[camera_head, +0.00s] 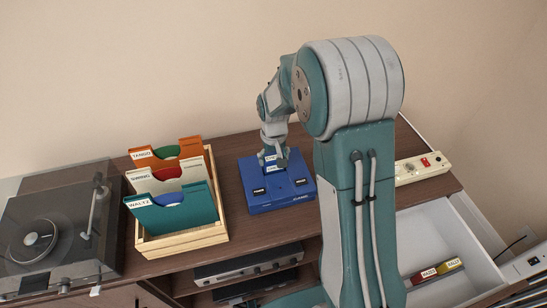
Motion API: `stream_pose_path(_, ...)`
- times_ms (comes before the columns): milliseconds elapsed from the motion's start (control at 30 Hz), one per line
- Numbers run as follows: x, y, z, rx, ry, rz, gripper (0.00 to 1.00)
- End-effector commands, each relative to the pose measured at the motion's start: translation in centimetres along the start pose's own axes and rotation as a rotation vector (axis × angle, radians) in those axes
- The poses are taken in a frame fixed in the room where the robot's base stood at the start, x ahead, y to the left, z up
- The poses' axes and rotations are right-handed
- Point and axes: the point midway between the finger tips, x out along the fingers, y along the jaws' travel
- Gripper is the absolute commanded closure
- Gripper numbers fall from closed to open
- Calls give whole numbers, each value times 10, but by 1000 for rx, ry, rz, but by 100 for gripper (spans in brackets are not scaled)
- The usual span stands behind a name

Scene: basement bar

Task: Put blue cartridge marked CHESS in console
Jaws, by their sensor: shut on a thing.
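The blue console (290,203) sits on the dark wooden cabinet top, right of the record crate. Its top carries two dark patches with small white marks. My gripper (271,163) is over the rear of the console, pointing down. It is shut on a small blue cartridge (271,159) with a white label, too small to read for certain. The cartridge is at the console's rear part. The fingers partly hide it, so I cannot tell how deep it sits in a slot.
A wooden crate (183,241) holds record sleeves left of the console. A turntable (50,235) stands farther left. A power strip (422,167) lies at right. An open white drawer (425,222) holds red (424,275) and yellow (449,265) cartridges. My arm hides the cabinet's middle right.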

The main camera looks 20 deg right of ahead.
Motion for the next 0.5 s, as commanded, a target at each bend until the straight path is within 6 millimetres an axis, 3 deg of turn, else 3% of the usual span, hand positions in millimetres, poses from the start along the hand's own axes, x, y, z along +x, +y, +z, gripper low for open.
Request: stream_pose_path(500, 4, 0, 0, 0, 0, 0, 64)
